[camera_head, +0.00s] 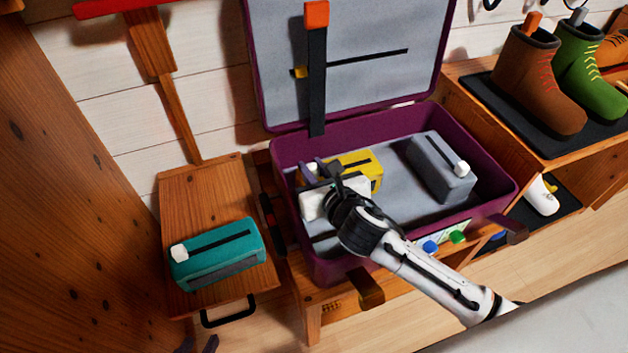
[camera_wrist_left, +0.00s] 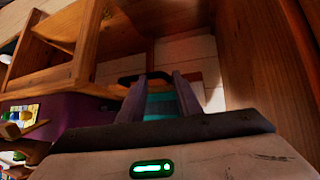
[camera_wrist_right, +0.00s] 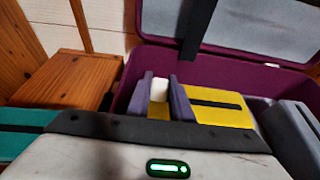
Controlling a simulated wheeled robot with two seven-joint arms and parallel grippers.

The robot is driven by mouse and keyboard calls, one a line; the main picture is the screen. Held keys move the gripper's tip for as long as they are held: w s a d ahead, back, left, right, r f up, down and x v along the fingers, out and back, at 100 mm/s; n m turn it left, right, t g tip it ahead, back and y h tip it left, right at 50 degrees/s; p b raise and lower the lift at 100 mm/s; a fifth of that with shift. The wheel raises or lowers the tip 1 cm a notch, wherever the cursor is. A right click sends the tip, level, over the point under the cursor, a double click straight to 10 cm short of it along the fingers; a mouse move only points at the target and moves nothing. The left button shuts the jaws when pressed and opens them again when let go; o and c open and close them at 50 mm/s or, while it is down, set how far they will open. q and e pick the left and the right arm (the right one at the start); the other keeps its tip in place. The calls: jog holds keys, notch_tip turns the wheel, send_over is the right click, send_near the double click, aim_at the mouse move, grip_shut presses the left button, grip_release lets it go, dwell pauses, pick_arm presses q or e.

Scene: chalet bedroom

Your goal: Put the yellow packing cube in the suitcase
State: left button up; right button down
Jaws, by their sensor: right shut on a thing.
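The yellow packing cube (camera_head: 364,166) is inside the open purple suitcase (camera_head: 400,216), at its left end. My right gripper (camera_head: 322,172) is shut on the cube at its white tab. In the right wrist view the cube (camera_wrist_right: 217,104) shows behind the purple fingers (camera_wrist_right: 165,98), with the white tab between them. I cannot tell whether the cube rests on the suitcase floor. My left gripper shows only its fingertips (camera_head: 197,345) at the bottom edge of the head view. In the left wrist view its fingers (camera_wrist_left: 160,98) are apart, with nothing held between them.
A grey packing cube (camera_head: 441,166) lies in the suitcase's right half. A teal packing cube (camera_head: 217,253) lies on a wooden stool or chair (camera_head: 205,195) at the left. The suitcase lid (camera_head: 350,85) stands open behind. Boots (camera_head: 540,80) stand on a bench at the right.

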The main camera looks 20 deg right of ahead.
notch_tip(320, 180, down, 2)
jog(key=shift+f+b, duration=0.15)
jog(key=shift+b, duration=0.15)
jog(key=shift+f, duration=0.25)
jog(key=shift+r, duration=0.1)
jog(key=c, duration=1.6)
grip_release()
jog(key=shift+f, duration=0.25)
jog(key=shift+r, duration=0.1)
